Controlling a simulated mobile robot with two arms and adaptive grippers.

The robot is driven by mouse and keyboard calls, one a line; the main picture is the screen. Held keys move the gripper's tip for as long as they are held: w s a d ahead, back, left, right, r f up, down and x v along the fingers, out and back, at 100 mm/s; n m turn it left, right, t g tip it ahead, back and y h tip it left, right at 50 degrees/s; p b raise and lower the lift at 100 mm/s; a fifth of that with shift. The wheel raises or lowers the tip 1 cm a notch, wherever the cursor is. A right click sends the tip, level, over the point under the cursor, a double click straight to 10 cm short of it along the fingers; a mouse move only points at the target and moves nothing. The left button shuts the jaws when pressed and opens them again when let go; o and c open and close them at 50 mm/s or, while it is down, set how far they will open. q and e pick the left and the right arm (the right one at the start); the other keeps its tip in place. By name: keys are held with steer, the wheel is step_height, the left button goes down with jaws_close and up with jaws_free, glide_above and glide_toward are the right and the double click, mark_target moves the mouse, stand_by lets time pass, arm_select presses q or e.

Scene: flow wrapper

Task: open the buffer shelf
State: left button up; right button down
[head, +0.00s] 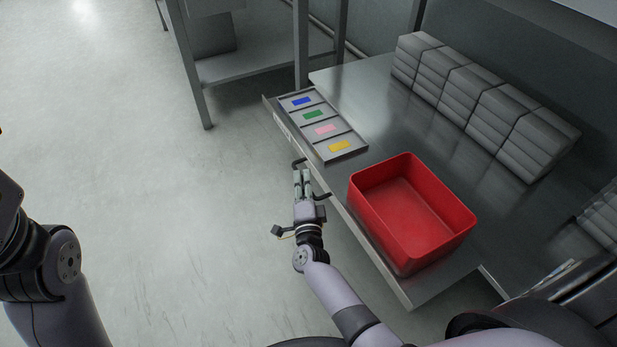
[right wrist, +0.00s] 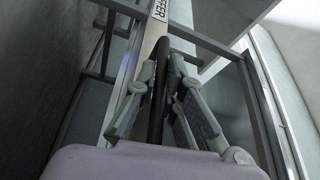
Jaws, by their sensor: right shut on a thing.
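The buffer shelf's front (head: 283,128) is a thin grey strip along the left edge of the steel table, with small lettering. Its label also shows at the top of the right wrist view (right wrist: 160,10). A dark bar handle (head: 322,196) stands out from this edge. My right gripper (head: 302,178) is shut on the handle. In the right wrist view the fingers (right wrist: 165,105) lie on both sides of the dark handle bar (right wrist: 157,105). I cannot tell how far the shelf is out. My left arm shows at the left edge; its gripper is out of view.
A red bin (head: 412,205) stands on the table close to my right gripper. A grey tray (head: 352,152) with blue, green, pink and yellow cards lies behind the handle. Grey stacked blocks (head: 480,95) line the back. The floor on the left (head: 150,190) is clear.

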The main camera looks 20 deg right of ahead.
stand_by(0.3)
steer(key=c, duration=1.7)
jaws_free()
steer(key=shift+s, duration=0.1)
